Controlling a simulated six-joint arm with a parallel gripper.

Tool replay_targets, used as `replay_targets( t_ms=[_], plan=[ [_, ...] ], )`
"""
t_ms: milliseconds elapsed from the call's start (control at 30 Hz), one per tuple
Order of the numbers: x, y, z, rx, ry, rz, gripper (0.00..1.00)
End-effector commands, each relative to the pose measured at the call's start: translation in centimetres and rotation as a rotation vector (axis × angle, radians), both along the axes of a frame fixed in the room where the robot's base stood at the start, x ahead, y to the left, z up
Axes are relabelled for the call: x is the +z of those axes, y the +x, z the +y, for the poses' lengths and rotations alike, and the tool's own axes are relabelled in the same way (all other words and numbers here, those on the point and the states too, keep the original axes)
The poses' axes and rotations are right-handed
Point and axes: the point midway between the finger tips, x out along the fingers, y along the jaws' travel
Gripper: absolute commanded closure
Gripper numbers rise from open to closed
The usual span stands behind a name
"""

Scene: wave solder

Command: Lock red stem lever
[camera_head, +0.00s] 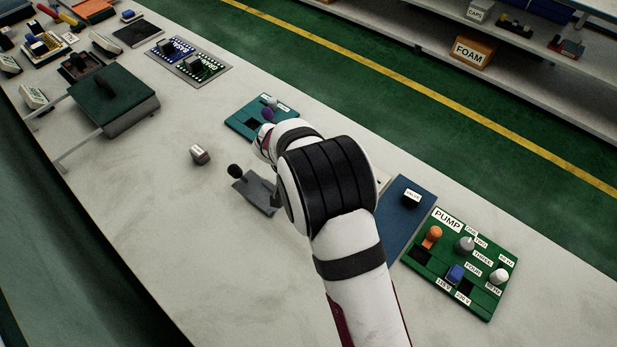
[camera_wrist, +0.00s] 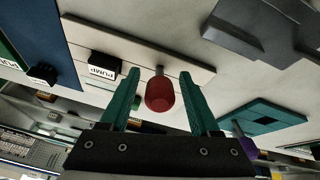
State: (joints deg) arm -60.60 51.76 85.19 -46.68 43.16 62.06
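In the wrist view a red knob (camera_wrist: 160,95) sits on a short grey stem that rises from a long pale plate (camera_wrist: 190,66). A black block labelled PUMP (camera_wrist: 103,66) is on the same plate, left of the knob. My gripper (camera_wrist: 160,73) is open, with one teal finger on each side of the red knob. Gaps show between the knob and both fingers, so it is not gripped. In the head view my arm hides the red knob and most of its plate, and my fingers cannot be made out.
A teal board with a purple knob (camera_head: 267,115) lies just beyond my wrist. A dark grey fixture (camera_head: 258,193) with a black ball knob (camera_head: 234,171) stands left of my arm. A blue plate (camera_head: 408,222) and a green PUMP panel (camera_head: 480,285) lie right. The left foreground table is clear.

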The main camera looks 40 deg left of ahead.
Motion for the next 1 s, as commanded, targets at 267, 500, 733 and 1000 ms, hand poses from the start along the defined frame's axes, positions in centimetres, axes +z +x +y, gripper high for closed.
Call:
replay_targets(
  t_ms=[267,500,733,1000],
  plan=[
    [0.02,-0.02,-0.01,0.000,0.000,0.000,0.90],
    [0.03,-0.02,0.00,0.000,0.000,0.000,1.00],
    [0.05,-0.04,0.00,0.000,0.000,0.000,1.00],
    [0.06,-0.05,0.00,0.000,0.000,0.001,1.00]
  ],
)
